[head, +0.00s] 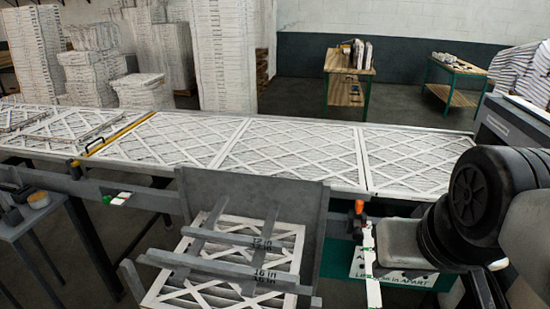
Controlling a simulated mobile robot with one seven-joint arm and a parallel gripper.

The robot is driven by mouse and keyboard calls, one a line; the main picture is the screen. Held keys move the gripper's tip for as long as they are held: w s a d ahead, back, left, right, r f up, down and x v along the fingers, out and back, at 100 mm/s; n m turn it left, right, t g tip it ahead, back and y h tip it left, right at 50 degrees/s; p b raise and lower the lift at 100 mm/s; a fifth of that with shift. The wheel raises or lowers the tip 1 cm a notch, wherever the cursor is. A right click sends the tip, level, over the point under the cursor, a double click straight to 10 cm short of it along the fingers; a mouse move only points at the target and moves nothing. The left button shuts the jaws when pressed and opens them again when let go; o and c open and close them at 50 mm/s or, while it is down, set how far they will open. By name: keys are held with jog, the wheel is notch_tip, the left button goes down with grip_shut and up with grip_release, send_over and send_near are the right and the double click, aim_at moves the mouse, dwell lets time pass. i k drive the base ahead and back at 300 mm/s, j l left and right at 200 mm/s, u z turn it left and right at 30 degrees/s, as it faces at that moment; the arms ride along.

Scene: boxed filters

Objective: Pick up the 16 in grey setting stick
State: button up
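A grey tilted stand (247,203) in front of the conveyor holds a white lattice-faced filter panel (206,294). Grey bars lie across the panel. The longer lower bar (222,273) runs beside dark "16 in" lettering, and a shorter upper bar (228,236) runs near "12 in" lettering. The longer one appears to be the 16 in grey setting stick, but I cannot be sure which bars are loose. My arm, with black and grey joints, fills the right side, to the right of the stand. I make out no gripper fingertips.
A conveyor (280,150) carrying flat filter panels spans the view behind the stand. A small grey table (32,219) stands at left. An orange-topped post (359,207) and a green sign (345,262) are between the stand and my arm. Stacked boxes stand behind.

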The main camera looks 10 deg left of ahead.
aim_at(277, 278)
jog(key=j+z, duration=0.15)
jog(key=j, duration=1.75)
